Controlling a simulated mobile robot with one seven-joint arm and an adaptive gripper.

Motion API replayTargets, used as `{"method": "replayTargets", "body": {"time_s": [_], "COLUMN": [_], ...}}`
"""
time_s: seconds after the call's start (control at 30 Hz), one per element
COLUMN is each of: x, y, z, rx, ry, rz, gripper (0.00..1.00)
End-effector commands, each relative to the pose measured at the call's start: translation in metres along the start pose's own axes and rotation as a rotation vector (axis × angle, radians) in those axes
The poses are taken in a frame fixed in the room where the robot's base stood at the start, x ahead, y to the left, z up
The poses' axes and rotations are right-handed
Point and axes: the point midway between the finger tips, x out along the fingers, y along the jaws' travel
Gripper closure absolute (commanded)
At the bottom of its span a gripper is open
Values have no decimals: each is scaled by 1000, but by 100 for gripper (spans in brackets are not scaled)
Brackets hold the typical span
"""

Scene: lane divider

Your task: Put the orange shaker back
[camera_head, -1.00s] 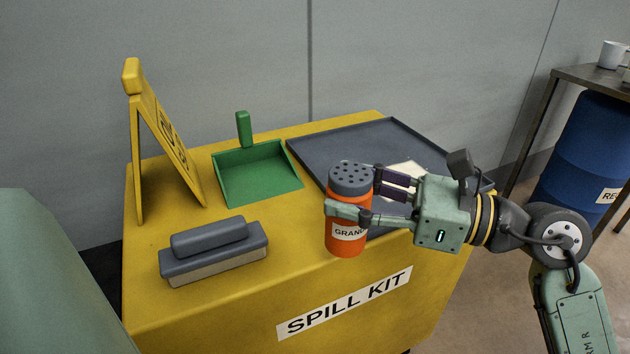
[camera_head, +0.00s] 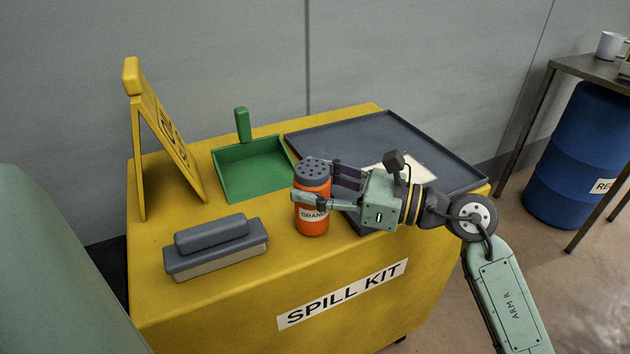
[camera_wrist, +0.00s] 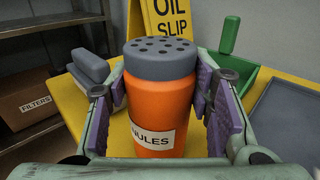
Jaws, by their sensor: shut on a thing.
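The orange shaker (camera_head: 312,222) has a grey lid with holes and a white label. It is upright over the front part of the yellow spill kit top (camera_head: 262,262); I cannot tell whether its base touches the surface. My gripper (camera_head: 318,198) reaches it from the right and is shut around its body. In the wrist view the shaker (camera_wrist: 160,105) stands upright between the two purple-padded fingers. Its base is hidden there by my gripper.
A grey brush (camera_head: 216,246) lies front left. A green dustpan (camera_head: 250,175) and a yellow slip sign (camera_head: 165,135) stand behind. A dark tray (camera_head: 400,135) with a pale sheet (camera_head: 412,168) fills the right. Bare yellow top shows between brush and shaker.

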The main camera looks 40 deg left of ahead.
Motion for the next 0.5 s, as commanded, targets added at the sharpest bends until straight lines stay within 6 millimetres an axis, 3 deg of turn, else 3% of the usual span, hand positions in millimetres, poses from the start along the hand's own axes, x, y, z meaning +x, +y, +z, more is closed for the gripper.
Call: {"method": "replayTargets", "body": {"time_s": [0.2, 0.23, 0.5], "x": [0, 0, 0], "y": [0, 0, 0], "z": [-4, -3, -3], "rx": [0, 0, 1], "ry": [-1, 0, 0], "rz": [-1, -1, -1], "gripper": [94, 52, 34]}}
